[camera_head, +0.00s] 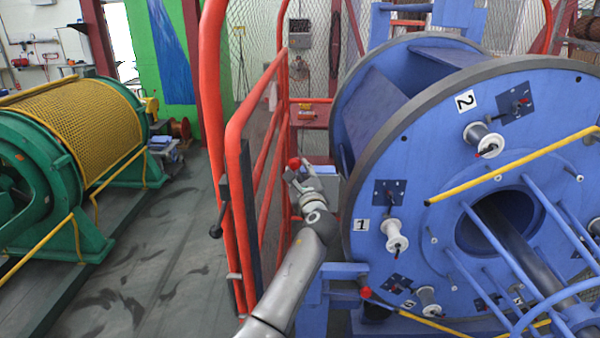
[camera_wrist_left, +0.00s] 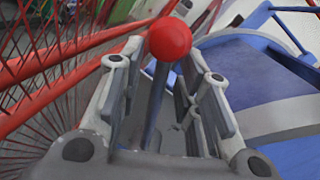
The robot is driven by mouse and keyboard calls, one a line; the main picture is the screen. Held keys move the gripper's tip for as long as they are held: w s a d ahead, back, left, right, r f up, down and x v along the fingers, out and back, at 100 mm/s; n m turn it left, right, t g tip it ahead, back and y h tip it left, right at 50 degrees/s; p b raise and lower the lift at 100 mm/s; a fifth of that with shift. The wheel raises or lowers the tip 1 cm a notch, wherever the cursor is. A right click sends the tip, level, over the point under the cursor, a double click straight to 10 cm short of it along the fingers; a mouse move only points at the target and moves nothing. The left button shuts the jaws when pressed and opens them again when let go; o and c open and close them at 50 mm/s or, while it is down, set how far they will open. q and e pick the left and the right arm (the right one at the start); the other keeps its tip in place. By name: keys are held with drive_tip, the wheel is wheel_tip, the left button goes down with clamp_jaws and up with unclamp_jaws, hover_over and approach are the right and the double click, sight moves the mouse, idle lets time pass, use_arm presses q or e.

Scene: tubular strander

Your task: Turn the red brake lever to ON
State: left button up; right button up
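The red brake lever shows as a red ball knob (camera_head: 294,163) in the head view, in the gap between the red gate and the blue machine. My left gripper (camera_head: 300,177) is right at it. In the left wrist view the red knob (camera_wrist_left: 169,39) sits at the far end of a grey shaft. The shaft runs between the two fingers of my left gripper (camera_wrist_left: 168,80), with gaps visible on both sides, so the gripper looks open around the lever. The lever's base and any ON marking are hidden. My right gripper is not in view.
A red mesh gate (camera_head: 237,170) stands close to the left of my left arm. The large blue drum (camera_head: 420,185) with white spools is close on the right. A green winch (camera_head: 50,170) with yellow mesh stands at the far left. The grey floor (camera_head: 160,270) between is clear.

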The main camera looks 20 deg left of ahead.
use_arm(q)
drive_tip(key=shift+w+a, duration=0.1)
drive_tip(key=shift+w, duration=0.05)
clamp_jaws()
idle(0.4)
